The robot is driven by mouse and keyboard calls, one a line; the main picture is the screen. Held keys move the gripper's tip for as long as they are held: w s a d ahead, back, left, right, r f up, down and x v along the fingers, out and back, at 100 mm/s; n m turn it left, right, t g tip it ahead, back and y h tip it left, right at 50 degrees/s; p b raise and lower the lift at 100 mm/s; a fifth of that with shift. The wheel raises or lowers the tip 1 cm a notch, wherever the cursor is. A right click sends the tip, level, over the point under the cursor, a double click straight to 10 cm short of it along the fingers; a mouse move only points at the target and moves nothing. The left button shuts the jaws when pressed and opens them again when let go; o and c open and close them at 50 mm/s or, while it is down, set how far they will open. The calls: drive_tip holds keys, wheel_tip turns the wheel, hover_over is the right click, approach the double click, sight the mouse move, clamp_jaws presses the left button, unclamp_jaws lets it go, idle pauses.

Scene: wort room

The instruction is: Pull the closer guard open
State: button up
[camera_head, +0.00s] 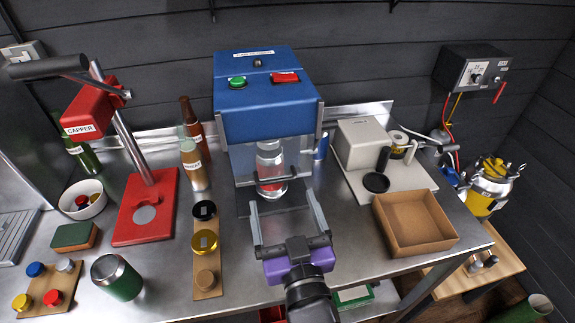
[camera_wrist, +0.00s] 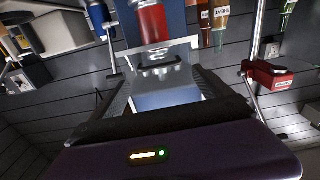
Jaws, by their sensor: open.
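The closer (camera_head: 265,95) is a blue machine with a green and a red button on top, at the back middle. Its clear guard (camera_head: 240,160) appears shut across the front, with a dark bar handle (camera_head: 268,181) low on it. In the wrist view nothing is clearly held between the fingers (camera_wrist: 163,75). Contact with the handle cannot be told.
A wooden strip with several round pieces (camera_head: 206,262) lies left of my gripper. The red capper (camera_head: 145,205) and brown bottles (camera_head: 195,165) stand farther left. A cardboard tray (camera_head: 415,222) and grey device (camera_head: 358,145) are at right.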

sight(278, 181)
drive_tip(key=x, duration=0.3)
drive_tip(key=p+x, duration=0.1)
drive_tip(key=x, duration=0.3)
drive_tip(key=shift+w+d+f, duration=0.1)
drive_tip(key=shift+w+f, duration=0.1)
drive_tip(key=shift+w, duration=0.1)
